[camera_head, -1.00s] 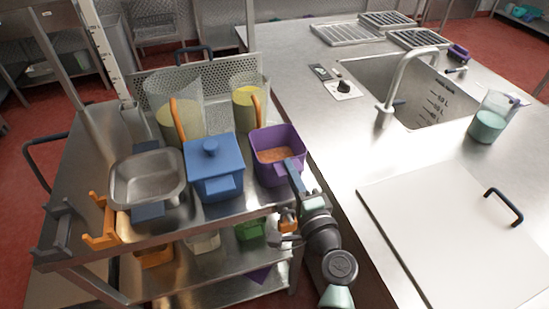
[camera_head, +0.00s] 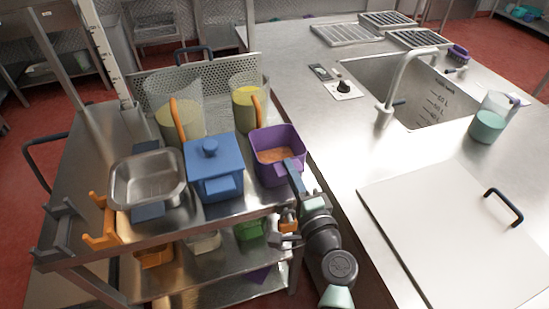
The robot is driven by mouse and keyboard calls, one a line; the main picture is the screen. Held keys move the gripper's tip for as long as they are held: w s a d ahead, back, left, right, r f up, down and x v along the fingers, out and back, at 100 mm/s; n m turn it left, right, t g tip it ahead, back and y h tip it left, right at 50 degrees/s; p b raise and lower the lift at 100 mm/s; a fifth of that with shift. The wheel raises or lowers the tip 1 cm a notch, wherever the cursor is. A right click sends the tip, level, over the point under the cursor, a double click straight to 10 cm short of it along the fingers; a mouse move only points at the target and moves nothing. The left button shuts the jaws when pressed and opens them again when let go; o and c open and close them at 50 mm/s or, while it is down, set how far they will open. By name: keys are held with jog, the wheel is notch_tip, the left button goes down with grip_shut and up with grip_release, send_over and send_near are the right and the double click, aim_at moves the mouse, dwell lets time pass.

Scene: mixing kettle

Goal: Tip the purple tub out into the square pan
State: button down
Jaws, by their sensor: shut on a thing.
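The purple tub (camera_head: 267,174) stands upright at the right end of the cart's top shelf, with orange-brown contents (camera_head: 277,155) inside. A dark blue handle (camera_head: 294,178) sticks out from its front right side. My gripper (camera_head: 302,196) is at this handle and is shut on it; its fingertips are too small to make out. The square pan (camera_head: 125,190), of grey metal with a blue handle piece in front, sits at the left of the same shelf. It looks empty. The tub and the pan are apart.
A blue lidded box (camera_head: 213,172) stands between pan and tub. Clear containers of yellow stuff (camera_head: 180,122) (camera_head: 246,108) stand behind. Orange brackets (camera_head: 104,235) are at the front left. The steel counter with a white lid (camera_head: 445,225) lies to the right.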

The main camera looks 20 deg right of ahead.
jog(key=shift+r, duration=0.1)
dwell(0.3)
notch_tip(320, 180, up, 6)
jog(key=p, duration=0.5)
